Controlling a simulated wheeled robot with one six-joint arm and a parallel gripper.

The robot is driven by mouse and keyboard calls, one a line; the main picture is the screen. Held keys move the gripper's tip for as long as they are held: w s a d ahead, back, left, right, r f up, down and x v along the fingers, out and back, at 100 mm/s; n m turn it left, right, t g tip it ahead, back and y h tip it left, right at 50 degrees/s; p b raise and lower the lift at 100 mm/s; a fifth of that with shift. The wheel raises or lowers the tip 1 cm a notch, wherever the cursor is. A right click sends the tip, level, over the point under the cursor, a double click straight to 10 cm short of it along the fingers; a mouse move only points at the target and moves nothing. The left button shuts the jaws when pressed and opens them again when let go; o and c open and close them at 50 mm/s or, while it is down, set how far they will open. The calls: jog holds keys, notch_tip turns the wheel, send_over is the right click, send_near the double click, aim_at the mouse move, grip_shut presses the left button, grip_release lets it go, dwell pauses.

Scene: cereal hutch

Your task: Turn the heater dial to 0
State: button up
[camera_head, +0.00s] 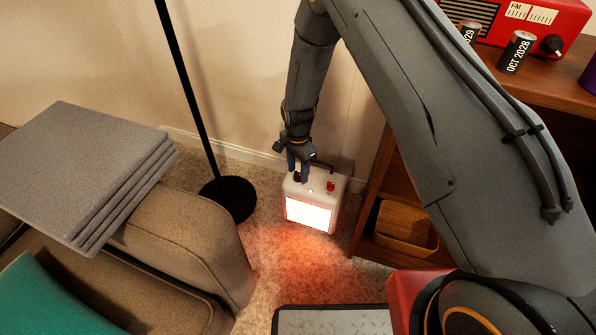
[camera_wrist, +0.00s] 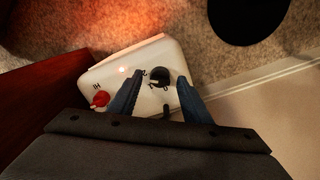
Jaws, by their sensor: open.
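The heater (camera_head: 315,200) is a small white box on the carpet by the wall, its front panel glowing bright. My gripper (camera_head: 298,175) reaches down to its top. In the wrist view the heater's top (camera_wrist: 125,67) shows a black dial (camera_wrist: 160,77) with small markings beside it, a red knob (camera_wrist: 100,98) and a small lit lamp (camera_wrist: 122,70). My gripper's two fingers (camera_wrist: 156,90) are open, one on each side of the black dial. I cannot tell whether they touch it. The dial's exact setting is too small to read.
A black floor lamp base (camera_head: 229,198) stands left of the heater. A wooden shelf (camera_head: 375,205) with a wicker basket (camera_head: 402,228) is close on the right.

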jog(key=c, duration=1)
jog(key=shift+c, duration=0.2)
